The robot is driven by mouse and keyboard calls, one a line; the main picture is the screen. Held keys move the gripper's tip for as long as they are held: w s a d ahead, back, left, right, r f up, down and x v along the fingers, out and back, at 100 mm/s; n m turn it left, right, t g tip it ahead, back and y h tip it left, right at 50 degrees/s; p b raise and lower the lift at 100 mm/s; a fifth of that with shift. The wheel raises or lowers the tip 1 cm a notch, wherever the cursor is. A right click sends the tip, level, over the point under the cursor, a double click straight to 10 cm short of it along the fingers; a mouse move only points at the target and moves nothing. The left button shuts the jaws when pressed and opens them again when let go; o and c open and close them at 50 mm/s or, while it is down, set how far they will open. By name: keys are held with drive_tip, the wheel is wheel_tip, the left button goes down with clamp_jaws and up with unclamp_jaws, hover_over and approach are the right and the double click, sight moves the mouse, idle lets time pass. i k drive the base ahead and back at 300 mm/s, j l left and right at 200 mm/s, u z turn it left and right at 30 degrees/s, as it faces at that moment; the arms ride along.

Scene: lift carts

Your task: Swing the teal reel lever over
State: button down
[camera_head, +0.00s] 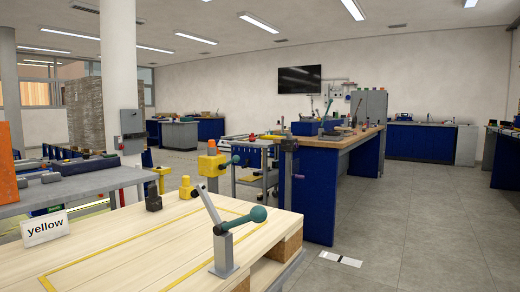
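A lever with a teal knob (258,214) stands at the right front of a light wooden top, on an upright grey post (223,254). A thin silver bar (208,204) slants up and left from the same post. A second, smaller teal-green knob (235,159) sticks out to the right of a yellow post head (211,165) farther back. I cannot tell from this view which one is the reel lever. My gripper is not in view.
The wooden top (130,265) has a yellow outline and a small black block (153,197). A card reading "yellow" (44,227) stands at its left. A blue workbench (325,190) stands behind at right. The grey floor (420,235) at right is mostly open.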

sight(236, 158)
drive_tip(key=i+l+u, duration=0.15)
drive_tip(key=i+l, duration=1.4)
